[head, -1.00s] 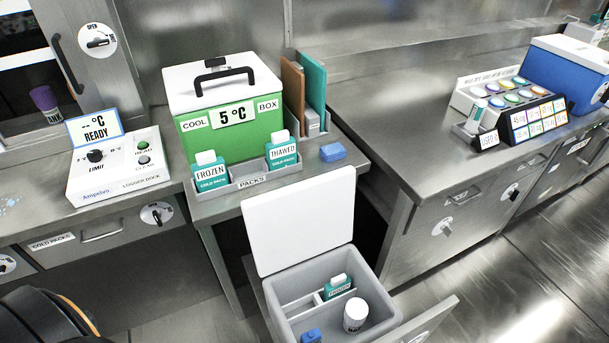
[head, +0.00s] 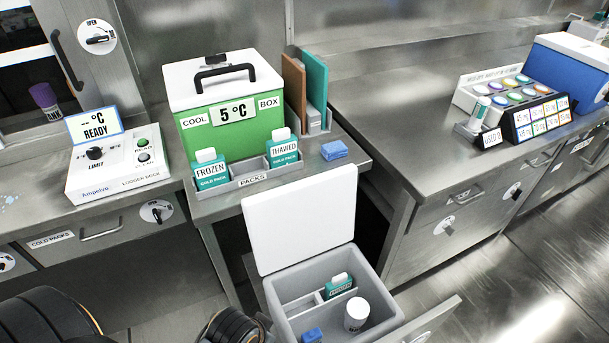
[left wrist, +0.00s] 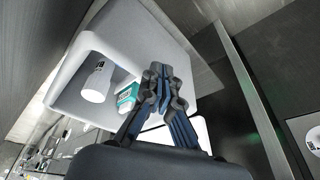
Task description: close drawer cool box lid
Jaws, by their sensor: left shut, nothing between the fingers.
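The drawer cool box (head: 290,287) is a grey open box in the pulled-out drawer at the bottom of the head view. Its white lid (head: 301,222) stands open, upright at the box's far side. Inside are a teal cold pack (head: 339,286), a white bottle (head: 356,314) and a blue block (head: 312,335). In the left wrist view my left gripper (left wrist: 160,75) is shut and empty, in front of the box (left wrist: 72,70). The white lid there (left wrist: 200,130) is partly hidden behind the fingers. In the head view only dark arm parts show at the lower left. My right gripper is not in view.
A green cool box (head: 225,128) with a closed white lid stands on the bench behind. A packs tray (head: 240,184) with two cold packs is before it, and a blue block (head: 334,150) lies beside it. The drawer front (head: 432,318) sticks out at lower right.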

